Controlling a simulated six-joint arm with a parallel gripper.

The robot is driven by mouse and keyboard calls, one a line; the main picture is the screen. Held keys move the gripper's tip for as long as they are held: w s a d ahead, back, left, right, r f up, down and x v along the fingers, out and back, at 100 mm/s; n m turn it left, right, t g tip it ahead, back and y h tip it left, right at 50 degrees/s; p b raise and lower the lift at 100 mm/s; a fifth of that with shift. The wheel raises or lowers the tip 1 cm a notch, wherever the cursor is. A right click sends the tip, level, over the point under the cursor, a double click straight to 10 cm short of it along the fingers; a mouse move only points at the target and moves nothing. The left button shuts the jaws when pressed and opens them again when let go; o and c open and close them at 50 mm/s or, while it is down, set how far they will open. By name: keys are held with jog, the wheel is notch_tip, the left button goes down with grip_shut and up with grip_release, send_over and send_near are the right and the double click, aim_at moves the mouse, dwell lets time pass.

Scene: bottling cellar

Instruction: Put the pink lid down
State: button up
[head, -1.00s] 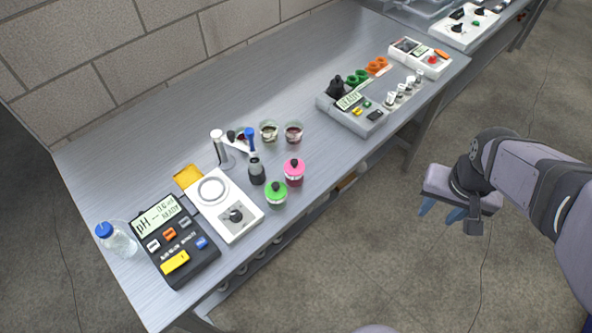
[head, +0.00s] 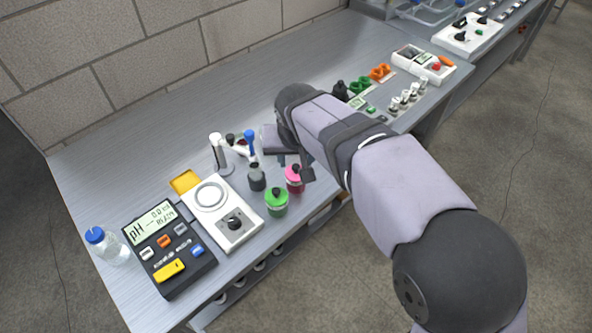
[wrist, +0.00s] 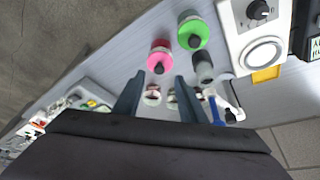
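The pink lid (head: 292,171) with its black knob sits on a jar (head: 296,188) with dark red contents near the bench's front edge. The pink lid also shows in the wrist view (wrist: 155,60), just beyond my fingertips. My gripper (wrist: 158,76) is open and empty, its two blue-grey fingers apart. In the head view my gripper (head: 290,163) hangs over the bench behind and beside the pink lid, partly hidden by my own wrist. I cannot tell whether a finger touches the lid.
A green-lidded jar (head: 276,202) and a dark grey bottle (head: 257,178) stand close to the pink lid. Two small open jars (wrist: 152,96) show between my fingers in the wrist view. A white stirrer plate (head: 235,223) and pH meter (head: 168,248) stand to the left.

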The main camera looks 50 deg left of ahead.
aim_at(296, 166)
jog(key=shift+w+p+x, duration=0.2)
jog(key=shift+p+x, duration=0.85)
jog(key=shift+x, duration=2.05)
jog(key=shift+a+r, duration=0.1)
jog(key=shift+a, duration=0.05)
jog(key=shift+c, duration=0.7)
grip_shut()
